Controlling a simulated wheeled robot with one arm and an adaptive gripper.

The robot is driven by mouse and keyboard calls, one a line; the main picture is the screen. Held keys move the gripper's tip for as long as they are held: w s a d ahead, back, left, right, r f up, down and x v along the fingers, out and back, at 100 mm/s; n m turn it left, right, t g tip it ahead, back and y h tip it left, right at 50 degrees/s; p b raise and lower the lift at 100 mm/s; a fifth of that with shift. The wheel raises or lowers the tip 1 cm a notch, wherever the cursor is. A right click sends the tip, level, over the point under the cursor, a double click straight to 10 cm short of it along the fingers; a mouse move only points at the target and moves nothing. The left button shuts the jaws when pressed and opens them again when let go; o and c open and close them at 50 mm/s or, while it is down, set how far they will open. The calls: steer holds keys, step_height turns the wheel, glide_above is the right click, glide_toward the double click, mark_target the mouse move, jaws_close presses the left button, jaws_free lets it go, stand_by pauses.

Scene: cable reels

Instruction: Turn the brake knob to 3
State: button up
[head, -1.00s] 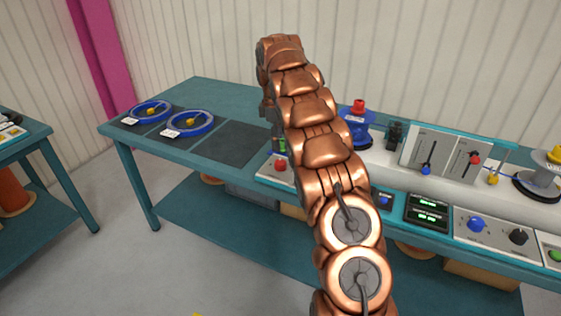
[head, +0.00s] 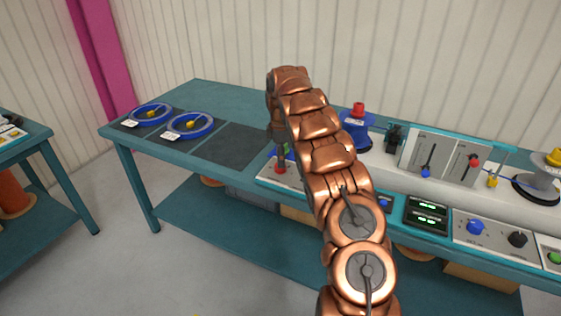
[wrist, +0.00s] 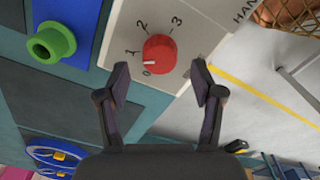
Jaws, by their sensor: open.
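The brake knob (wrist: 160,54) is a round red knob on a pale panel (wrist: 115,60) marked 0, 1, 2 and 3. Its white pointer mark is on the left side, close to the 0. In the head view the red knob (head: 280,169) sits at the left end of the console, partly hidden. My gripper (wrist: 160,80) is open, its dark fingers spread to either side with the knob ahead of and between their tips. I see no contact. In the head view my gripper (head: 280,153) points down just over the knob, mostly hidden by my arm.
A green ring-shaped part (wrist: 52,42) stands on a blue plate close to the left finger. Blue reels (head: 190,125) lie on dark mats on the left of the table. Sliders (head: 430,165), other knobs (head: 475,227) and a display (head: 427,213) are to the right.

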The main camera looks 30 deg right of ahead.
steer(key=shift+f, duration=1.35)
steer(key=c, duration=1.1)
